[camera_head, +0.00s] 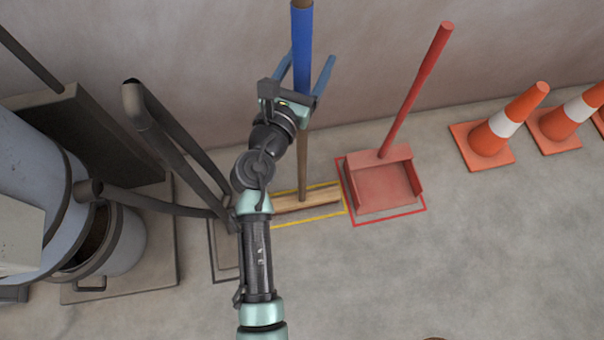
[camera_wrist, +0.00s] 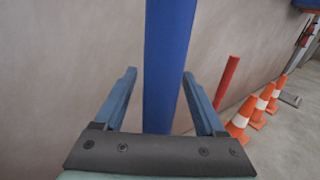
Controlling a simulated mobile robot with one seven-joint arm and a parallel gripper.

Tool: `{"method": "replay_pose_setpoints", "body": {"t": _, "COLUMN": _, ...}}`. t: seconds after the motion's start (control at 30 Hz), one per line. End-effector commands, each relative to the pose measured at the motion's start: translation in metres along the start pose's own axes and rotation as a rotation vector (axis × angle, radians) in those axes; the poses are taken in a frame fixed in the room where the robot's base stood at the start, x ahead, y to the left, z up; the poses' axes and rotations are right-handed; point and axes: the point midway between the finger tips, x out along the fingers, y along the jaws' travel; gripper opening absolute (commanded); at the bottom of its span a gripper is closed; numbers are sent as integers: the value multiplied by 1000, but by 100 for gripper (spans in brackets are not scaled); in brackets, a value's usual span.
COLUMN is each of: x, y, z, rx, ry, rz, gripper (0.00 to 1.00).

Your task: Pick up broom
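The broom stands upright near the wall, with a blue sleeve (camera_head: 302,45) on the upper part of its wooden handle and a wooden head (camera_head: 308,200) on the floor inside a yellow outline. My gripper (camera_head: 308,75) is at the blue sleeve, with its two blue fingers spread apart. In the wrist view the blue sleeve (camera_wrist: 168,70) rises between the fingertips of my gripper (camera_wrist: 165,80). Gaps show on both sides of the sleeve, so the fingers do not appear to touch it. My arm hides part of the handle and head.
A red long-handled dustpan (camera_head: 383,185) stands in a red outline right of the broom. Orange cones (camera_head: 492,135) line the wall at right. Grey machinery with pipes (camera_head: 160,140) and a drum (camera_head: 115,240) crowds the left.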

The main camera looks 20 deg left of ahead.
Motion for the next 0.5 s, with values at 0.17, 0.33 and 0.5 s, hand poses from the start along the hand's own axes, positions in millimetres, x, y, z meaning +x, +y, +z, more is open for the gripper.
{"method": "replay_pose_setpoints", "body": {"t": 0.17, "x": 0, "y": 0, "z": 0, "rx": 0, "ry": 0, "rz": 0, "gripper": 39}}
{"method": "replay_pose_setpoints", "body": {"t": 0.33, "x": 0, "y": 0, "z": 0, "rx": 0, "ry": 0, "rz": 0, "gripper": 8}}
{"method": "replay_pose_setpoints", "body": {"t": 0.5, "x": 0, "y": 0, "z": 0, "rx": 0, "ry": 0, "rz": 0, "gripper": 0}}
